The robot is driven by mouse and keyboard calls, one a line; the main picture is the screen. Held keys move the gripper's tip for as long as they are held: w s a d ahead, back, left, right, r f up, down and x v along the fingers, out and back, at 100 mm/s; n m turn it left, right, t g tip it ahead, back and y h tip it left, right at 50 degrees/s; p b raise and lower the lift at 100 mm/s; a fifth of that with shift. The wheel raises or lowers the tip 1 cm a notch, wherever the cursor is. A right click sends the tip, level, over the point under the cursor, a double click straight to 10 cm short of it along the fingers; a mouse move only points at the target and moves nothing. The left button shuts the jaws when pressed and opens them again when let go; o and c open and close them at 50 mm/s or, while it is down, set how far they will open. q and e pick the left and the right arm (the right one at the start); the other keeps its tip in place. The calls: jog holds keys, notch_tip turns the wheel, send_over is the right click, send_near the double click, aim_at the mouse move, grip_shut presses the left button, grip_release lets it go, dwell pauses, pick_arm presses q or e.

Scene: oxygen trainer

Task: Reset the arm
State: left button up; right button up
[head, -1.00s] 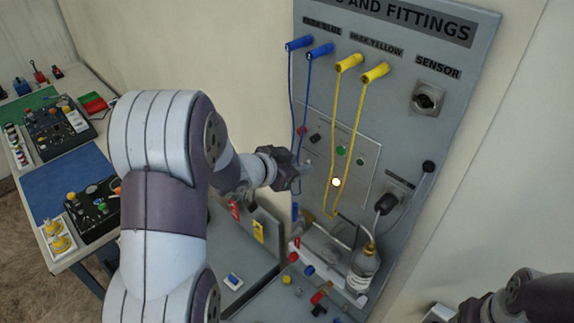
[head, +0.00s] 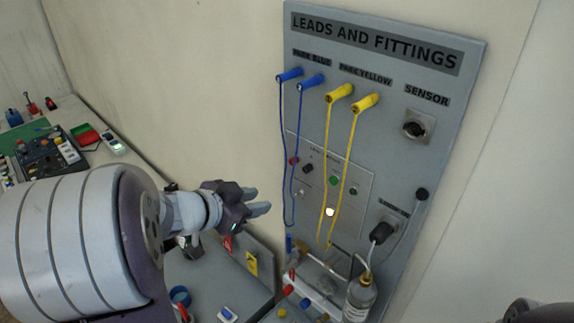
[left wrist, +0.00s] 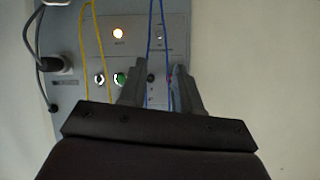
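My left gripper (head: 260,202) is in front of the lower left of the grey leads panel (head: 440,90), apart from it. In the left wrist view its two fingers (left wrist: 157,85) stand apart with no object held between them. Blue leads (left wrist: 150,40) pass behind the fingers in that view. My left arm fills the lower left of the head view. My right gripper does not show; only a dark bit of what seems my right arm is at the bottom right corner.
Two blue plugs (head: 300,79) and two yellow plugs (head: 352,97) are parked on the panel with hanging leads. A bench with devices (head: 50,150) stands at left.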

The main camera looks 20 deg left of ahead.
pick_arm(q)
jog(key=s+a+f+n+g+y+b, duration=0.1)
jog(key=a+f+n+y, duration=0.25)
jog(key=a+y, duration=0.35)
notch_tip(320, 180, down, 8)
jog(key=s+a+n+g+b, duration=0.2)
jog(key=s+g+b, duration=0.1)
jog(key=b, duration=0.1)
jog(key=s+d+f+g+h+b, duration=0.1)
jog(key=s+d+f+g+b, duration=0.2)
jog(key=d+f+b, duration=0.4)
jog(key=s+d+f+g+h+b, duration=0.2)
jog(key=d+f+b, duration=0.4)
jog(key=d+f, duration=0.5)
notch_tip(320, 180, down, 2)
jog(key=shift+s+d+f+g+b, duration=0.1)
jog(key=shift+s+d+g+b, duration=0.1)
jog(key=shift+s+g+b, duration=0.3)
